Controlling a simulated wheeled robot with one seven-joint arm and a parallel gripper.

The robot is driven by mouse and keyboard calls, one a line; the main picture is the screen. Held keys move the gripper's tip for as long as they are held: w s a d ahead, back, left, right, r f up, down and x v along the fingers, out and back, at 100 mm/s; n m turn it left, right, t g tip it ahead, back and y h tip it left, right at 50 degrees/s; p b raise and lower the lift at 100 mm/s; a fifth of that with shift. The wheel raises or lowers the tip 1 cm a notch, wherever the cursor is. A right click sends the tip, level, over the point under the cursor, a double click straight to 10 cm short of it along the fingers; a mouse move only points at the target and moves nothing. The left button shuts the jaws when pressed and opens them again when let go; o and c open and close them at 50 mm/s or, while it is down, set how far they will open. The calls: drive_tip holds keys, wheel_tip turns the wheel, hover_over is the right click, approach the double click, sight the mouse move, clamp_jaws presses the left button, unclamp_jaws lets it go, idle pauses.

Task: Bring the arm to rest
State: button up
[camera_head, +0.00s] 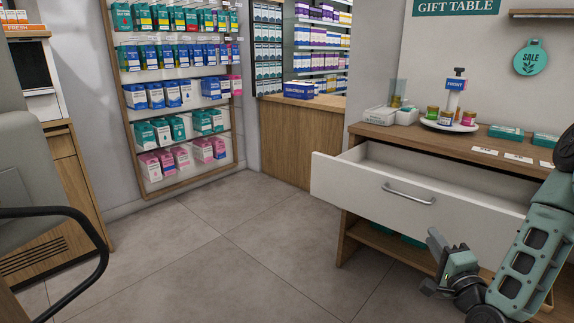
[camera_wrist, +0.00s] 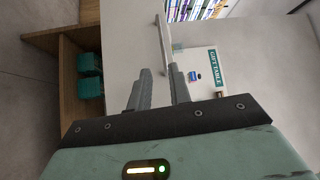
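My arm reaches in from the right in the head view, and my gripper (camera_head: 446,244) is low in front of the gift table's drawer. In the wrist view the two fingers of my gripper (camera_wrist: 160,72) stand apart with nothing between them. The white drawer (camera_head: 360,188) is pulled out. Its metal handle (camera_head: 408,194) is up and left of my gripper in the head view. In the wrist view the handle (camera_wrist: 163,38) shows just beyond the fingertips; the fingers are not around it.
The gift table (camera_head: 370,131) bears a white tray (camera_head: 437,125) with small jars. Teal boxes (camera_wrist: 90,75) lie on the shelf under the drawer. A dark chair armrest (camera_head: 85,228) is at the left. The tiled floor (camera_head: 220,240) in the middle is clear.

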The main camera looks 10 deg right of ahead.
drive_tip(key=w+a+f+n+g+y, duration=0.1)
drive_tip(key=w+a+n+g+y, duration=0.15)
drive_tip(key=a+n, duration=0.4)
drive_tip(key=w+a+n+g+y, duration=0.1)
drive_tip(key=a+n+g+y, duration=0.35)
drive_tip(key=a, duration=0.35)
drive_tip(key=s+a+r+n+g+h, duration=0.1)
drive_tip(key=s+a+n+g, duration=0.55)
drive_tip(key=a, duration=0.35)
drive_tip(key=s+a+r+n+g+h+p, duration=0.1)
drive_tip(key=s+a+r+n+g+h, duration=0.25)
drive_tip(key=s, duration=0.75)
drive_tip(key=s+a+r+n+g, duration=0.15)
drive_tip(key=s+r+n, duration=0.35)
drive_tip(key=s, duration=0.6)
wheel_tip(320, 180, up, 16)
drive_tip(key=p, duration=1.5)
drive_tip(key=shift+w+d+m+g, duration=0.15)
drive_tip(key=shift+w+m+g, duration=0.2)
drive_tip(key=shift+w+m, duration=0.1)
drive_tip(key=shift+d, duration=0.15)
